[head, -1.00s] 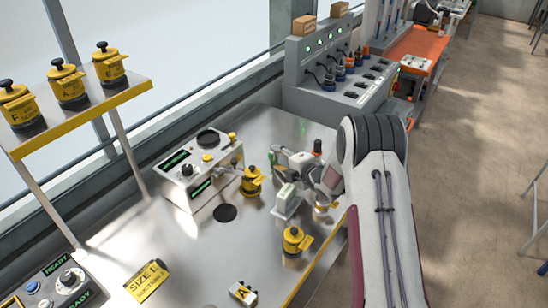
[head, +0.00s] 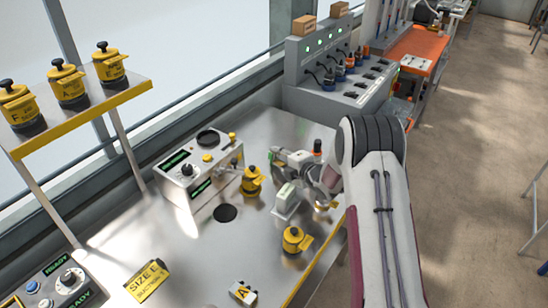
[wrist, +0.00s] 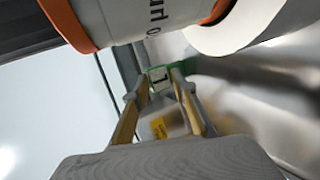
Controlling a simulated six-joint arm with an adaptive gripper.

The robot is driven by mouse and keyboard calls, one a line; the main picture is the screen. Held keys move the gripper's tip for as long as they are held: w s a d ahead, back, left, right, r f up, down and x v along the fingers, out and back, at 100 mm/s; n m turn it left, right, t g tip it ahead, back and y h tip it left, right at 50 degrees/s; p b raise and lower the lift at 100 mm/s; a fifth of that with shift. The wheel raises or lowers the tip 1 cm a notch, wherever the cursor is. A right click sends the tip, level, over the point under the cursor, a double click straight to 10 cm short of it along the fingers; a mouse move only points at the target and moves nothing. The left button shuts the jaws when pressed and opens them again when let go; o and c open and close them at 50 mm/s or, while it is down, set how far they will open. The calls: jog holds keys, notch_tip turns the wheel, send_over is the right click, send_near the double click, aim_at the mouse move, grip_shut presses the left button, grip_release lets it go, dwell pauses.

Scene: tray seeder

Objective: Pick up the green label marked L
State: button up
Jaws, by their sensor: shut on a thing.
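The green label (wrist: 158,75) shows in the wrist view as a small pale plate with a green edge and a dark L. It sits between the two fingertips of my gripper (wrist: 161,78), which is shut on it. In the head view my gripper (head: 273,163) is above the far part of the steel table, right of the grey control box. Only a small green patch of the label (head: 270,155) shows there, and its letter cannot be read.
A small pale stand (head: 287,203) is just below my gripper. Yellow canisters stand nearby, one (head: 251,182) by the control box (head: 200,172) and one (head: 295,240) near the front edge. A white block marked A (head: 243,292) and a yellow size sign (head: 147,281) lie nearer.

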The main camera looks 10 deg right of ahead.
jog(key=shift+s+f, duration=0.2)
jog(key=shift+f, duration=0.25)
jog(key=shift+r, duration=0.5)
jog(key=c, duration=0.3)
jog(key=shift+w+r, duration=0.15)
jog(key=shift+r, duration=4.6)
grip_shut()
